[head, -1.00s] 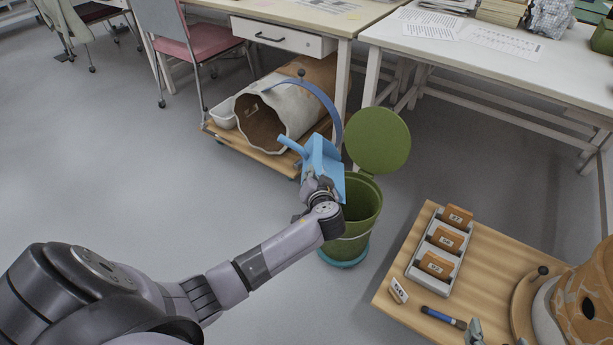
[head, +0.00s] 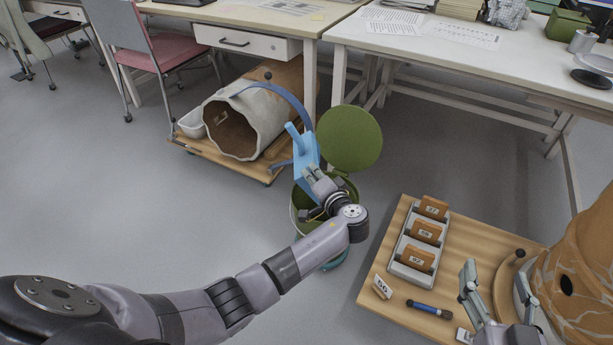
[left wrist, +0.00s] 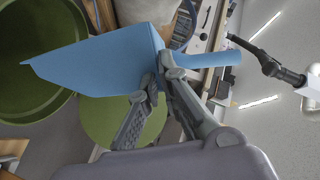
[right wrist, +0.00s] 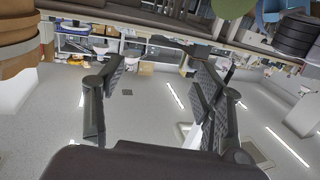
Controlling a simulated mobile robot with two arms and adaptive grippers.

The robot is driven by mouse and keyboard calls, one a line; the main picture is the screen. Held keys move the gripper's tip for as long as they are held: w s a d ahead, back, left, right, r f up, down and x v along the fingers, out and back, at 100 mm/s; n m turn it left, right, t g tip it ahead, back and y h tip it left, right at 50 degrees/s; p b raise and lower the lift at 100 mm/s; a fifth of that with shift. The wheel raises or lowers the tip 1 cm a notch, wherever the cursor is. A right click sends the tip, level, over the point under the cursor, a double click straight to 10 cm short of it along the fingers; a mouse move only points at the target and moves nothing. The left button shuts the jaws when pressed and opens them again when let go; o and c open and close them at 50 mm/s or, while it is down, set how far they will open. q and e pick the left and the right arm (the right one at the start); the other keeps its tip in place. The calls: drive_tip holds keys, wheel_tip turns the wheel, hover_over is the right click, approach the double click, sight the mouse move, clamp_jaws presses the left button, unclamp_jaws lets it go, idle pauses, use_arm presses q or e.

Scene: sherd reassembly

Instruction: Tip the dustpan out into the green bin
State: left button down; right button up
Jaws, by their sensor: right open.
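The blue dustpan (head: 305,158) is steeply tilted, handle upward, over the open green bin (head: 298,205). My left gripper (head: 316,182) is shut on the dustpan, and my arm hides much of the bin. The left wrist view shows the dustpan (left wrist: 100,62) gripped at its edge beside the handle, with the bin's round mouth (left wrist: 45,100) close by. The pan's inside and any contents cannot be made out. The bin's lid (head: 349,139) stands open behind it. My right gripper (head: 478,298) is open and empty above the wooden table; it also shows in the right wrist view (right wrist: 155,85).
A low wooden table (head: 385,255) at right holds a grey rack (head: 412,268) of orange-brown blocks, a blue marker (head: 430,308) and a large patched vessel (head: 580,260). A trolley (head: 225,165) with a broken jar stands behind the bin.

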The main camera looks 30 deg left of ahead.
use_arm(q)
drive_tip(key=shift+w+d+r+m+y+b, duration=0.2)
drive_tip(key=shift+w+d+m+b, duration=0.15)
drive_tip(key=shift+d, duration=0.2)
drive_tip(key=shift+w+d+r+m+y+b, duration=0.1)
drive_tip(key=shift+w+d+m+y+b, duration=0.15)
drive_tip(key=shift+d+m, duration=0.2)
drive_tip(key=shift+w+d+r+m+y+b, duration=0.15)
drive_tip(key=shift+w+d+m+b, duration=0.2)
drive_tip(key=shift+d, duration=0.25)
use_arm(e)
wheel_tip(320, 180, up, 9)
drive_tip(key=s+a+t+y, duration=0.1)
drive_tip(key=t+y, duration=0.1)
drive_tip(key=t, duration=0.3)
drive_tip(key=shift+f, duration=0.15)
use_arm(q)
drive_tip(key=shift+s+f, duration=0.1)
